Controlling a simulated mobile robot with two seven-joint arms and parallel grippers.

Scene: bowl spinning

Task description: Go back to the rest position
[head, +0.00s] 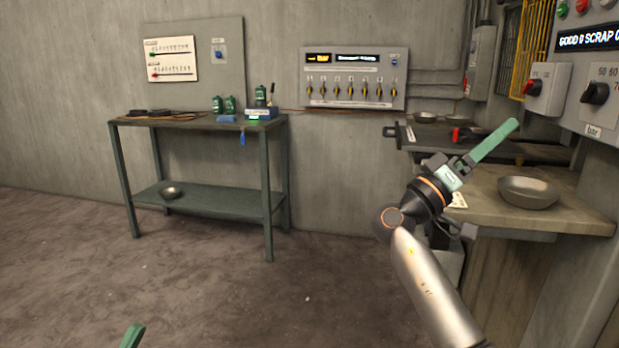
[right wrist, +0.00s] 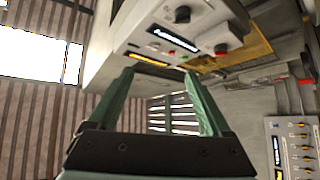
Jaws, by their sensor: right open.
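My right gripper (head: 510,128) is raised in front of the right-hand bench, its green fingers pointing up and right. In the right wrist view its two green fingers (right wrist: 165,76) stand apart with nothing between them, so it is open and empty. Of my left gripper, only a green finger tip (head: 133,336) shows at the bottom edge of the head view; the rest is out of frame, so its opening cannot be told. A grey metal bowl (head: 528,191) sits on the right-hand bench, right of and below my right gripper, apart from it.
Control boxes (head: 547,88) hang on the right wall near the right arm. The floor (head: 250,300) in the middle is clear.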

